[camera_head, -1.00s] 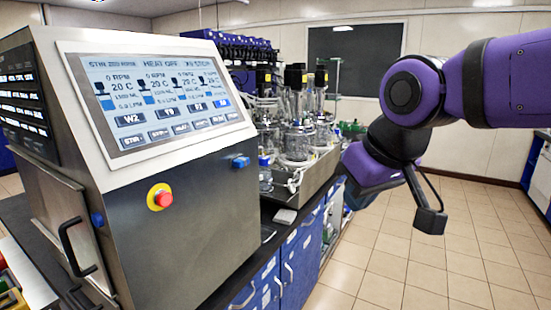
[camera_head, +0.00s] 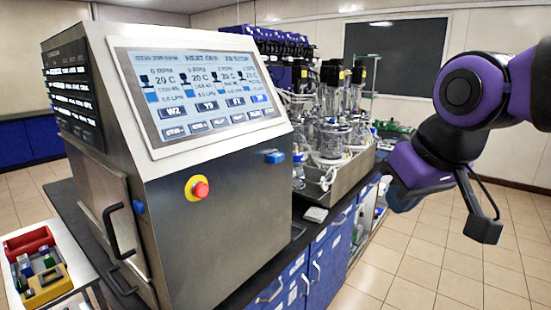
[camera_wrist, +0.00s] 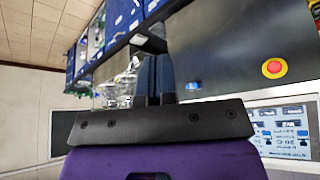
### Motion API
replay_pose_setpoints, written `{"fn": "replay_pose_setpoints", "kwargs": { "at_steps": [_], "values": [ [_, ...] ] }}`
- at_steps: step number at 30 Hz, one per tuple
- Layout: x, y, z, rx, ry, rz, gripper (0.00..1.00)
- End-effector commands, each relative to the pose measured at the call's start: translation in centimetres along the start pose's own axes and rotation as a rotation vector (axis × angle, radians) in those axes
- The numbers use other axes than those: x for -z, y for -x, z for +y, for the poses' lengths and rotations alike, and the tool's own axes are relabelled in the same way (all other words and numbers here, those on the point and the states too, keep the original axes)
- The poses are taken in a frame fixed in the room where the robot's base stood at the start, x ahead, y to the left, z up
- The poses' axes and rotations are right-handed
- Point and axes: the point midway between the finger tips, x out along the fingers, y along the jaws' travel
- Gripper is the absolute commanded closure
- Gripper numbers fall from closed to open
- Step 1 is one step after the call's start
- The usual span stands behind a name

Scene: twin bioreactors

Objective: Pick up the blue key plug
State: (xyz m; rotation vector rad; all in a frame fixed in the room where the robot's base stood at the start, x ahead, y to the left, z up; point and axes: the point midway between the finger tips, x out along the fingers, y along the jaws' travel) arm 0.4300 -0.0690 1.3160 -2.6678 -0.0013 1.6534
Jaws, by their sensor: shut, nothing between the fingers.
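A small blue plug (camera_head: 274,156) sticks out of the front panel of the steel cabinet (camera_head: 240,215), right of the red stop button, in the head view. A small blue piece, likely the same plug, shows in the wrist view (camera_wrist: 193,87) just right of my fingers. Another blue piece (camera_head: 139,207) sits at the cabinet's left front edge; I cannot tell which is the key plug. My gripper (camera_wrist: 153,58) is shut and empty, its two dark fingers side by side. In the head view it hangs right of the cabinet, apart from the plug, its fingers partly hidden.
The red stop button on a yellow base (camera_head: 198,188) sits on the panel below the screen (camera_head: 197,92). Glass vessels (camera_head: 330,140) stand on the bench behind. A red and yellow tray (camera_head: 38,270) is at lower left. Tiled floor (camera_head: 450,270) is clear at right.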

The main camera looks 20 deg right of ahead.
Motion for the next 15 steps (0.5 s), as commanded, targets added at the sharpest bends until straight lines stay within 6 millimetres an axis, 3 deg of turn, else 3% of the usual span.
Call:
{"fn": "replay_pose_setpoints", "kwargs": {
  "at_steps": [11, 15],
  "values": [
    [0.0, 0.0, 0.0, 0.0, 0.0, 0.0, 1.0],
    [0.22, -0.17, -0.24, 0.018, -0.028, -0.006, 0.7]
  ]
}}
